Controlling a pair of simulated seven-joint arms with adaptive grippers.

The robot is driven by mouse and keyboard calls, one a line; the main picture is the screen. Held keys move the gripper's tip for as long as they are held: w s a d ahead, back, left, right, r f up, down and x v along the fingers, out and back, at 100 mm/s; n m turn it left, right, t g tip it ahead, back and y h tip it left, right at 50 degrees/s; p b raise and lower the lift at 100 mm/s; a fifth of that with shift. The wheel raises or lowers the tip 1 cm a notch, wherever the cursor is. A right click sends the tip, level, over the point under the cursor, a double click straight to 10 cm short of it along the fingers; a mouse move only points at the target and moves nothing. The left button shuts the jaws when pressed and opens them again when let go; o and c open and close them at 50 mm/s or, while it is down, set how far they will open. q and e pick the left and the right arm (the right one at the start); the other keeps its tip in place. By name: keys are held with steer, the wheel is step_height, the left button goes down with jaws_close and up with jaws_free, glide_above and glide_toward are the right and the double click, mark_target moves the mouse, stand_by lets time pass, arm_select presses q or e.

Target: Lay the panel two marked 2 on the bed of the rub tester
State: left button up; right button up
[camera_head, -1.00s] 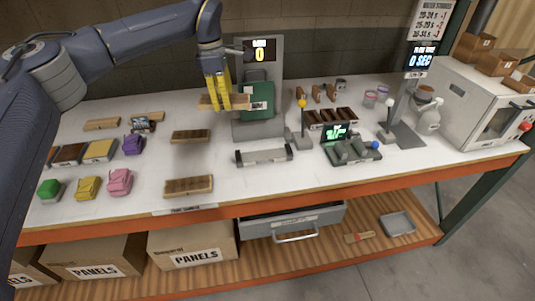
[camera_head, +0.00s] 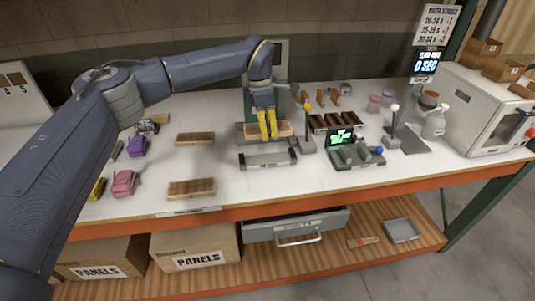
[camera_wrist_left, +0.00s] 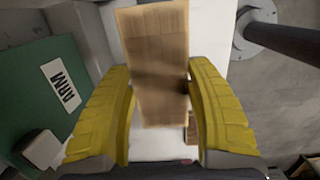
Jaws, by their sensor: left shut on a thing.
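My left gripper (camera_head: 267,124), with yellow fingers, is shut on a light wooden panel (camera_head: 285,129) and points down at the rub tester. The panel also shows between the fingers in the left wrist view (camera_wrist_left: 158,50); no number is readable on it. My right gripper is not in view.
A grey tray-like fixture (camera_head: 268,159) stands in front of the tester. Two brown panels (camera_head: 195,139) (camera_head: 191,188) lie to the left. A small green-screen device (camera_head: 342,137) is further right.

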mark_target(268, 158)
arm_select(q)
steer(key=shift+f, duration=5.5)
steer(key=shift+f, duration=0.15)
steer(key=o, duration=1.2)
steer(key=shift+c, duration=0.2)
steer(key=r, duration=0.4)
steer(key=a+r, duration=0.1)
steer(key=r, duration=0.7)
steer(key=shift+s+a, duration=0.15)
steer(key=shift+a, duration=0.1)
steer(key=shift+r, duration=0.1)
